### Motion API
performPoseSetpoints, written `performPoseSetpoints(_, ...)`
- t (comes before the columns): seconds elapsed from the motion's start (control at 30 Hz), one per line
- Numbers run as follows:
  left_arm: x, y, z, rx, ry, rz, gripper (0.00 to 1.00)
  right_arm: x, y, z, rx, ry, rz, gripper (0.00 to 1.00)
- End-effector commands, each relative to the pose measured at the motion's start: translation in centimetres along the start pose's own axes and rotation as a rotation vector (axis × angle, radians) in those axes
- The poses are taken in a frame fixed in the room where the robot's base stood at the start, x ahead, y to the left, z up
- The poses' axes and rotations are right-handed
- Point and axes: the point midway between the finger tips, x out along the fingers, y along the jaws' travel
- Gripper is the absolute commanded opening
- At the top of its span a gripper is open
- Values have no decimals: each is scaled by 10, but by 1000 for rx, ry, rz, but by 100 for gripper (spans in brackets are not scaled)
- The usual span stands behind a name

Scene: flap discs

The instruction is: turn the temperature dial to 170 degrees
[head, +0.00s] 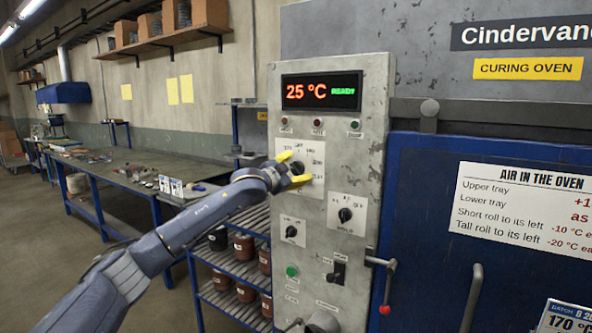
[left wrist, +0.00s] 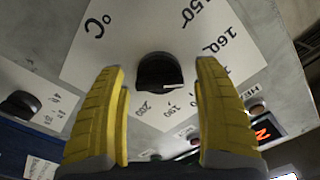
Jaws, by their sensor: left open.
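The temperature dial is a black knob on a white scale plate (head: 317,158) on the grey control panel, largely behind my gripper in the head view. In the left wrist view the knob (left wrist: 159,71) shows clearly, with °C, 150 and 160 printed around it. I cannot tell where its pointer stands. My left gripper (head: 294,169) is open, its yellow fingers pointing at the plate. In the left wrist view a finger lies on either side of the knob, with gaps visible; no grip shows. The display (head: 321,91) reads 25 °C READY. My right gripper is not in view.
Two smaller knobs (head: 345,214) (head: 291,231), a black switch (head: 338,269) and a green button (head: 291,271) sit lower on the panel. The blue oven door (head: 430,200) with its handle is at the right.

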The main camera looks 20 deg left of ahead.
Motion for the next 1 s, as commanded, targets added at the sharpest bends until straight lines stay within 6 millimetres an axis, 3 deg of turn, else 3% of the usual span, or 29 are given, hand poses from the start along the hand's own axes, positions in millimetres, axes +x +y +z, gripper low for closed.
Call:
performPoseSetpoints(0.07,0,0,0,0,0,0,61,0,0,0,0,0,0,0)
performPoseSetpoints(0.53,0,0,0,0,0,0,7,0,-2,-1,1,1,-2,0)
performPoseSetpoints(0.77,0,0,-1,10,2,-1,7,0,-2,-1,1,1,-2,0)
performPoseSetpoints(1.0,0,0,-3,167,4,-1,7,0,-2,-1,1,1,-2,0)
